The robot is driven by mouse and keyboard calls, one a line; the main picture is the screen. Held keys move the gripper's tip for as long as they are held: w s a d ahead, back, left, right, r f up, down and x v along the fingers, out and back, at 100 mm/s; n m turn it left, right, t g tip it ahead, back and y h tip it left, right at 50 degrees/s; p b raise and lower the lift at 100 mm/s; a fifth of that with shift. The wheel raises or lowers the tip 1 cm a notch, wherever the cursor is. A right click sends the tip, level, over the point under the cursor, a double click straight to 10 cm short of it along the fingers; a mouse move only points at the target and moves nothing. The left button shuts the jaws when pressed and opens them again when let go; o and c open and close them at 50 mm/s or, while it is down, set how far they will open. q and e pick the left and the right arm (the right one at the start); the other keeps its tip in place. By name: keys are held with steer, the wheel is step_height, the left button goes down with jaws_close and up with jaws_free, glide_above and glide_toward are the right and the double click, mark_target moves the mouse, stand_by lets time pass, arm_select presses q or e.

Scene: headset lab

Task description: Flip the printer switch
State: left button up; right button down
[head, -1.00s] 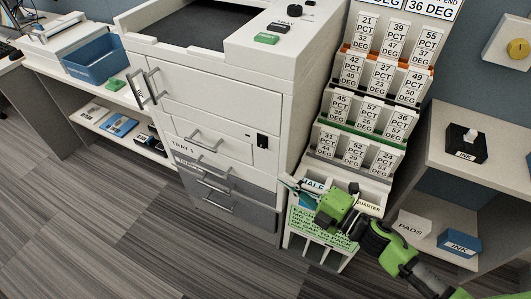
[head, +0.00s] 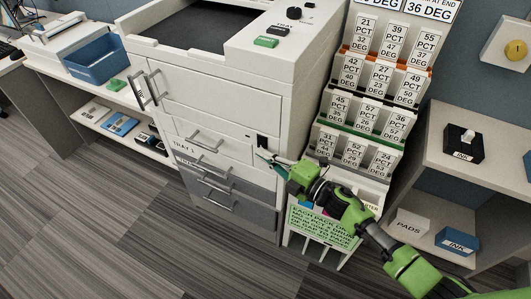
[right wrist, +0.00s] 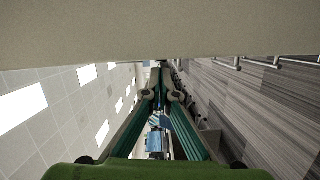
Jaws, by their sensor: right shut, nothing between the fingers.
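The printer (head: 215,80) is a large white machine with drawers, left of centre in the head view. A small black switch (head: 262,141) sits on its front face, near the right edge, with its top part showing. My right gripper (head: 266,158) is shut and empty, its fingertips just below the switch and close to the printer's front. I cannot tell whether they touch it. In the right wrist view the teal fingers (right wrist: 160,82) meet under a broad pale surface (right wrist: 160,30), and the switch does not show. My left gripper is not in view.
A tiered card rack (head: 365,110) stands right of the printer, with a green sign (head: 325,226) below. A shelf with ink and pads boxes (head: 411,223) is further right. A blue bin (head: 92,62) is on the left counter. The floor in front is clear.

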steer(key=shift+w+d, duration=0.1)
steer(key=shift+w, duration=0.15)
steer(key=shift+f, duration=0.1)
steer(key=shift+w+d+n+b, duration=0.25)
steer(key=shift+n+b, duration=0.15)
steer(key=shift+b, duration=0.3)
